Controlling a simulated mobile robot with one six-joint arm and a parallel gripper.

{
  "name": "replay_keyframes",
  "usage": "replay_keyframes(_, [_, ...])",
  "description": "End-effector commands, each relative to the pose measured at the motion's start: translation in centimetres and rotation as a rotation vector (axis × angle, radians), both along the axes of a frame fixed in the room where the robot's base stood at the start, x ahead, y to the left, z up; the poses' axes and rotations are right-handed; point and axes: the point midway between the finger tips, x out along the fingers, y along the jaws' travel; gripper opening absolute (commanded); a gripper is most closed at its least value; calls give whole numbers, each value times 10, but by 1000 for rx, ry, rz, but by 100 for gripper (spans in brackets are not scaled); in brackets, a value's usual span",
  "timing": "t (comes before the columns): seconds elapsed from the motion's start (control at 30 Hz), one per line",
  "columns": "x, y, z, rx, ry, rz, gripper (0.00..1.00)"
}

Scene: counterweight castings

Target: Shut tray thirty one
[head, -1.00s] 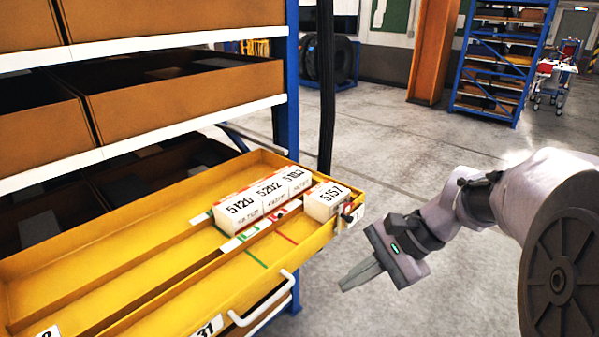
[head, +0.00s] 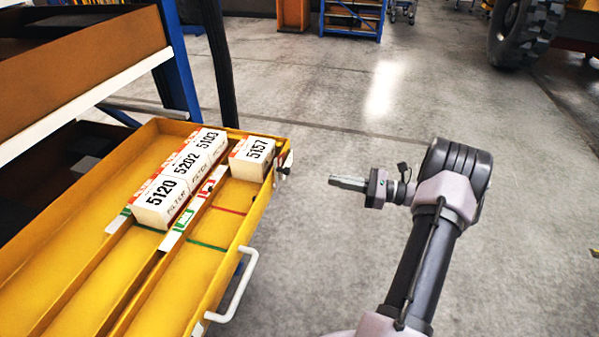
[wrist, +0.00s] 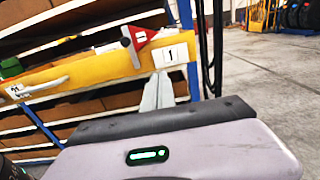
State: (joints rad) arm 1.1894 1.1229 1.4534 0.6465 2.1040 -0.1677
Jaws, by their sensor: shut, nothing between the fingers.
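The yellow tray (head: 215,262) is pulled out of the rack, with a white handle (head: 238,287) on its front. In the wrist view its front (wrist: 95,78) shows the handle, a partly readable number plate (wrist: 16,90) and a plate marked 1 (wrist: 170,55). Filter boxes 5120 (head: 160,203), 5202 (head: 183,165) and 5103 (head: 210,145) stand in a row in one lane; box 5157 (head: 251,158) stands in the front lane at the right end. My gripper (head: 333,181) is shut and empty, right of the tray's corner and apart from it.
A dark fitting (head: 284,162) sits on the tray's right corner; a red triangular piece (wrist: 138,40) shows there in the wrist view. The blue rack post (head: 178,65) and a black upright (head: 218,60) stand behind.

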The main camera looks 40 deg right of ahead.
Motion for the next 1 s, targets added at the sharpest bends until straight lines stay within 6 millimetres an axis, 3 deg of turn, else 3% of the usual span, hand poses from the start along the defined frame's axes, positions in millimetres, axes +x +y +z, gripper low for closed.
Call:
replay_keyframes(0.5, [87, 65, -2, -1, 2, 6, 0])
replay_keyframes(0.7, [102, 76, -1, -2, 2, 4, 0])
replay_keyframes(1.0, [104, 77, 0, -2, 2, 4, 0])
